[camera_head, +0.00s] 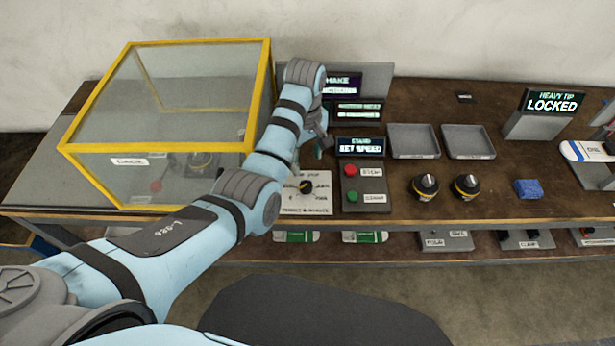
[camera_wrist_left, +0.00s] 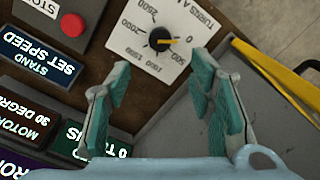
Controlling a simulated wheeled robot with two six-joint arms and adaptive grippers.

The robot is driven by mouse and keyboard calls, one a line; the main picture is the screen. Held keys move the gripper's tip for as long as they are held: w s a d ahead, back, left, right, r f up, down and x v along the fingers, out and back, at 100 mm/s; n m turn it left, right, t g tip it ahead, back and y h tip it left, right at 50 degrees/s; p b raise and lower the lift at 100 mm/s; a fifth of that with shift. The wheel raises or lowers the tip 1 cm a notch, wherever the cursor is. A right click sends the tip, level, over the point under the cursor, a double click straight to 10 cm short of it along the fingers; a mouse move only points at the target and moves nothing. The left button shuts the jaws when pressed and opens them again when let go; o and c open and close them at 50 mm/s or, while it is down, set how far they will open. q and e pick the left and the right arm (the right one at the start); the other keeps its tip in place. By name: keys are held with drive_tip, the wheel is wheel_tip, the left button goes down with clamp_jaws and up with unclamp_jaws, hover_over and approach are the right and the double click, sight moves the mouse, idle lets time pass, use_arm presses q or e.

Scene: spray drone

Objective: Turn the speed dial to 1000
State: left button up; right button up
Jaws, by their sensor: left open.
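The speed dial, a black knob with a yellow pointer (camera_wrist_left: 160,39), sits on a white plate in the left wrist view. Its numbers appear upside down there, and the pointer faces right, on the side of the low numbers; the exact mark is too small to tell. The stand display (camera_head: 360,147) reads SET SPEED. My right gripper is not in view.
A yellow-framed clear cage (camera_head: 165,100) stands left of the dial. A button box (camera_head: 365,187) with red and green buttons is right of it. Displays stand behind. Grey trays (camera_head: 413,141), two black-and-yellow parts (camera_head: 426,187) and a blue block (camera_head: 528,189) lie further right.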

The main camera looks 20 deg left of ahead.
use_arm(q)
hover_over(307, 184)
drive_tip(key=s, duration=0.1)
drive_tip(key=f+b, duration=0.1)
drive_tip(key=f, duration=0.4)
drive_tip(key=shift+s, duration=0.2)
drive_tip(key=f, duration=0.2)
drive_tip(key=w+f+b, duration=0.1)
drive_tip(key=f, duration=0.2)
drive_tip(key=shift+f, duration=0.25)
drive_tip(key=shift+w+f, duration=0.15)
drive_tip(key=shift+f, duration=0.15)
drive_tip(key=shift+s+r, duration=0.2)
drive_tip(key=shift+s, duration=0.05)
drive_tip(key=c, duration=1.1)
drive_tip(key=shift+c, duration=0.2)
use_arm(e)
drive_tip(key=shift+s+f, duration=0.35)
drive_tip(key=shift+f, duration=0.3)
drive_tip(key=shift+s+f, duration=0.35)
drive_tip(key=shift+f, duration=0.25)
